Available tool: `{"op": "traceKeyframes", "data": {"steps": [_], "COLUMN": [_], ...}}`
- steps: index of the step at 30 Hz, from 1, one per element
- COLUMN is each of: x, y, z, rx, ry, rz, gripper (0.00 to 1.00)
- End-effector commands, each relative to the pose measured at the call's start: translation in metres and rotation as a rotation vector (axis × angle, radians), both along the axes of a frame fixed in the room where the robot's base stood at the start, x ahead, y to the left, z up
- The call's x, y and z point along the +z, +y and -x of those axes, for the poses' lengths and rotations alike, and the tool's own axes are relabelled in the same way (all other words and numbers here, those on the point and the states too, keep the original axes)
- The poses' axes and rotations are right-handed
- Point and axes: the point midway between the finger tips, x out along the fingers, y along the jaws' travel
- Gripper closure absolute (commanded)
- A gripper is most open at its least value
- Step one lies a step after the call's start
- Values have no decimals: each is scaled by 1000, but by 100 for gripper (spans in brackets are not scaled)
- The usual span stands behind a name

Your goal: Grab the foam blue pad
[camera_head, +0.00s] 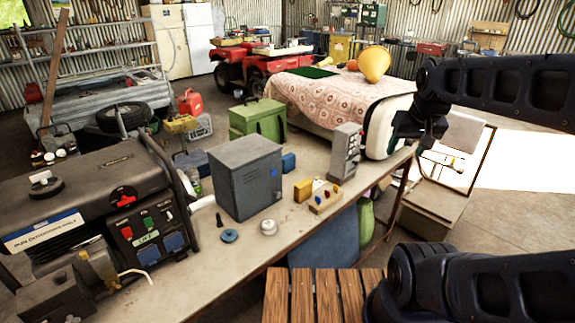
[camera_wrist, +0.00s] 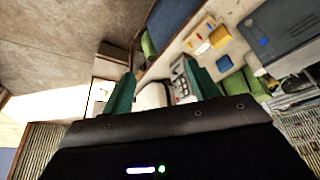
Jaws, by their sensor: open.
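A large flat blue panel (camera_head: 325,238), which looks like the foam blue pad, stands below the workbench's front edge, partly hidden by the bench and wooden slats. It also shows at the top of the wrist view (camera_wrist: 172,18), beyond the fingers. A small blue block (camera_head: 288,162) lies on the bench behind the grey metal box. My gripper (camera_head: 418,130) is at the bench's right end, beside a white rounded object (camera_head: 380,128). In the wrist view my gripper (camera_wrist: 160,85) has two green fingers spread apart with nothing held between them.
The workbench (camera_head: 180,290) carries a generator (camera_head: 90,215), a grey metal box (camera_head: 245,178), a grey switch unit (camera_head: 345,150) and a wooden peg block (camera_head: 325,197). A green bag (camera_head: 366,220) hangs or stands beside the blue panel. Open concrete floor (camera_head: 515,215) lies to the right.

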Motion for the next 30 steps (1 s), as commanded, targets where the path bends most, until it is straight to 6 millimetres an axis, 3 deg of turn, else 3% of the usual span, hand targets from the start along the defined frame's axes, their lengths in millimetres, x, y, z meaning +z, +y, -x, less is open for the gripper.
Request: {"op": "traceKeyframes", "data": {"steps": [5,16,30], "x": [8,16,-13], "y": [4,25,78], "z": [-32,-130,-257], "rx": [-41,-180,-349], "ry": [21,65,97], "rz": [-12,-35,-37], "gripper": [40,40,40]}}
